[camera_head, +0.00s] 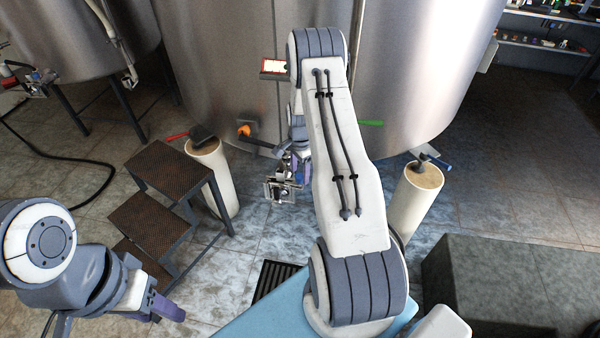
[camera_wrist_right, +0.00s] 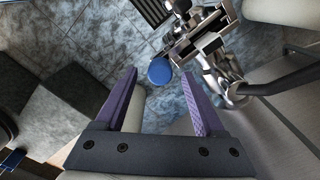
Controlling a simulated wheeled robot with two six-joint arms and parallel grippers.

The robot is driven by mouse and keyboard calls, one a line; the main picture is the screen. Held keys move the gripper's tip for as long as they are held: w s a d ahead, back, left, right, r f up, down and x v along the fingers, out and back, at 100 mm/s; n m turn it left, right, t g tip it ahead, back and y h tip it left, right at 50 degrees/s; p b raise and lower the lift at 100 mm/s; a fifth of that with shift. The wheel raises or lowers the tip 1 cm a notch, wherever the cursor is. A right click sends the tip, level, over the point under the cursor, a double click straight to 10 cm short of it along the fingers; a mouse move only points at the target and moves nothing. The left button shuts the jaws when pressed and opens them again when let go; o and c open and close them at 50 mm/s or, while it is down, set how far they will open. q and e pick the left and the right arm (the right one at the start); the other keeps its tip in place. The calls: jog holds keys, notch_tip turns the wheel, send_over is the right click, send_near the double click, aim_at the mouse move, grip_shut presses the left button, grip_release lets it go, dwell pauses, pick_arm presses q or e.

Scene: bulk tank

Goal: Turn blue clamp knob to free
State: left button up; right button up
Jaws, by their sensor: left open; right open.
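The blue clamp knob (camera_wrist_right: 160,72) shows in the right wrist view as a round blue cap, just beyond and between the fingertips of my right gripper (camera_wrist_right: 162,85). The knob sits beside a metal clamp and pipe fitting (camera_wrist_right: 205,45). My right gripper is open, with nothing between its purple fingers. In the head view my right gripper (camera_head: 290,165) is partly hidden by my right arm, close to the metal fitting (camera_head: 282,187) in front of the tank; the knob cannot be made out there. My left gripper (camera_head: 172,312) is open and empty at the lower left.
A large steel tank (camera_head: 215,60) stands behind. A dark step stool (camera_head: 160,210) is left of the fitting. Pale pillars stand at the left (camera_head: 218,185) and right (camera_head: 412,200). An orange-tipped valve handle (camera_head: 244,131) sticks out from the tank. A floor drain (camera_head: 272,278) lies below.

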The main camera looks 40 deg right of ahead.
jog(key=shift+f, duration=0.75)
grip_shut()
